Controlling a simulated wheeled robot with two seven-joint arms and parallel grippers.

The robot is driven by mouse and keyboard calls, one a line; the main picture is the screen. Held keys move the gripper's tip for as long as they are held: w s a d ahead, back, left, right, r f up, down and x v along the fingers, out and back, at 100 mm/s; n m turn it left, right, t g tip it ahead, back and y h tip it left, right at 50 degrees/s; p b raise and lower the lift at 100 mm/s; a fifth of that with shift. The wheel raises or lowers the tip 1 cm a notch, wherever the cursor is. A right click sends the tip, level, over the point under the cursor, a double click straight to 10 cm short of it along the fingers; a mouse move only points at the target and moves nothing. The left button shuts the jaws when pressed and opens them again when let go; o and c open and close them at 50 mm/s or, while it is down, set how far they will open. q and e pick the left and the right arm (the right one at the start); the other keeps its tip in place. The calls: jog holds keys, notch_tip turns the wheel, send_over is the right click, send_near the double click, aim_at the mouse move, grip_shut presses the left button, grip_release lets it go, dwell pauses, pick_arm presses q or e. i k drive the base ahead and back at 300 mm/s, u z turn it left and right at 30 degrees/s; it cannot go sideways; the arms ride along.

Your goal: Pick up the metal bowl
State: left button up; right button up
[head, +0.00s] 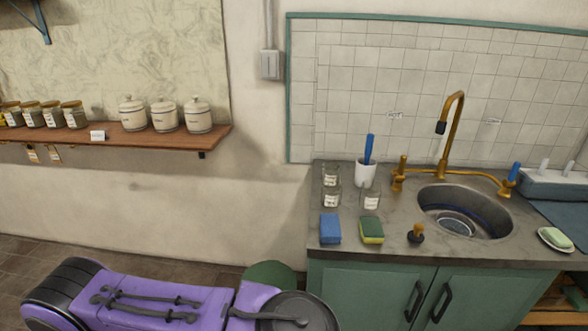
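A round metal sink basin (488,203) is set into the grey counter on the right. A round, blue-rimmed item (457,225) shows low inside the basin; I cannot tell whether it is a bowl or part of the sink. Neither my left nor my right gripper is in view.
A brass tap (447,130) arches over the sink. Glass jars (331,196), a white cup (366,173), a blue sponge (330,228), a green-yellow sponge (372,231) and a small plunger (416,234) stand left of it. A soap dish (556,240) is at right.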

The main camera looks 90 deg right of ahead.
aim_at(457, 222)
jog(key=z, duration=2.25)
